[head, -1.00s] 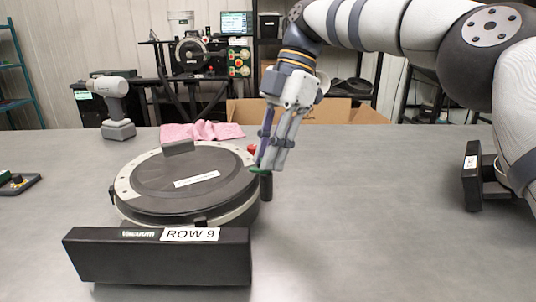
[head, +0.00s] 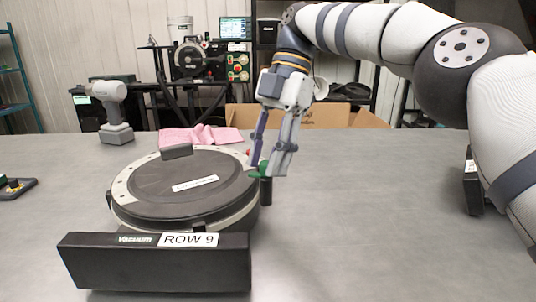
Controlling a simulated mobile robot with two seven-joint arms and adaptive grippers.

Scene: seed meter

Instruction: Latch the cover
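The seed meter (head: 150,205) lies on the table at left of centre, with its round dark cover (head: 165,190) seated flat on the pale rim. At the cover's right edge is a small green part (head: 259,170), probably the latch, with a red bit (head: 247,153) behind it and a black post (head: 266,190) below. My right gripper (head: 268,172) points down over this edge, its fingers apart around or just above the green part. The fingertips partly hide it, so I cannot tell contact or whether the latch is engaged. My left gripper is out of view.
A black block labelled "ROW 9" (head: 155,268) is at the meter's front. A black bracket (head: 473,182) stands at right, partly behind my arm. The table right of the meter is clear.

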